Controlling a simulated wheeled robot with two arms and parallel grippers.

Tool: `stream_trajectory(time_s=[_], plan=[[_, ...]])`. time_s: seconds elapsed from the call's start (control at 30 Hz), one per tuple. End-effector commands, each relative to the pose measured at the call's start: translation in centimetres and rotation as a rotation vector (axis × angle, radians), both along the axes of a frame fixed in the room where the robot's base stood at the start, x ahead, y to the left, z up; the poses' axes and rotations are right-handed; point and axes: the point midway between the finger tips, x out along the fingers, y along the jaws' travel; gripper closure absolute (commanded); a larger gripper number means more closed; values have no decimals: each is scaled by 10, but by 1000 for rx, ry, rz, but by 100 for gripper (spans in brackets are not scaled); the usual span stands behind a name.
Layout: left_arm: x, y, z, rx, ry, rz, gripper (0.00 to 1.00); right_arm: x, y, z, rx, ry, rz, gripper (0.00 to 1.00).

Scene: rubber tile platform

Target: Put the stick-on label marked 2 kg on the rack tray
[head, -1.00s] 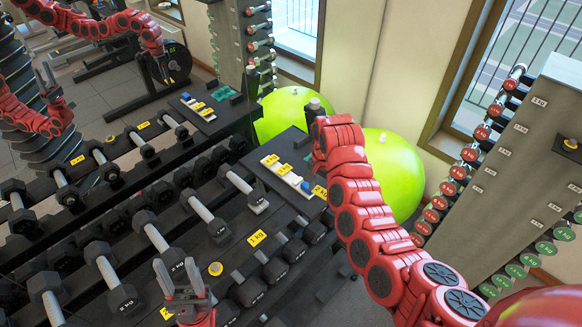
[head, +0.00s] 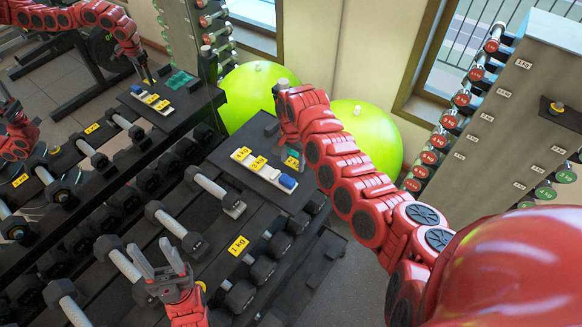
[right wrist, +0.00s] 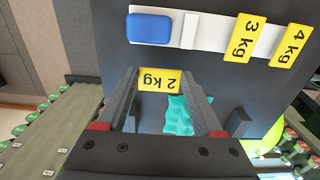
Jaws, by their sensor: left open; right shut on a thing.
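The 2 kg label (right wrist: 160,79) is a small yellow card, held between the fingertips of my right gripper (right wrist: 160,88) in the right wrist view. My left gripper (head: 165,262) is open and empty over the near dumbbells.
A white strip (right wrist: 190,30) carries the 3 kg (right wrist: 244,38) and 4 kg (right wrist: 290,46) labels and a blue block (right wrist: 150,28). A teal bumpy piece (right wrist: 180,115) lies on the shelf top. Green balls (head: 365,140) stand behind. A mirror on the left repeats the rack and my arms.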

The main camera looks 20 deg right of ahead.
Motion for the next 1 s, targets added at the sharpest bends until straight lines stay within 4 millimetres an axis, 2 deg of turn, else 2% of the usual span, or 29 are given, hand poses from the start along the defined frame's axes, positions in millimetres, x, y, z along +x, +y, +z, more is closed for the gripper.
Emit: stream_trajectory(time_s=[0.1,0.17,0.57,0.6,0.77,1.0], plan=[[0,0,-17,0,0,0,50,-1,-1,-25,-2,2,0,83],[0,0,-21,0,0,0,50,-1,0,-32,0,2,1,83],[0,0,-21,0,0,0,50,0,0,-35,1,1,0,83],[0,0,-21,0,0,0,50,0,0,-35,0,0,0,30],[0,0,-20,0,0,0,50,0,0,-34,0,0,0,2],[0,0,-20,0,0,0,50,0,0,-35,1,1,0,2]])
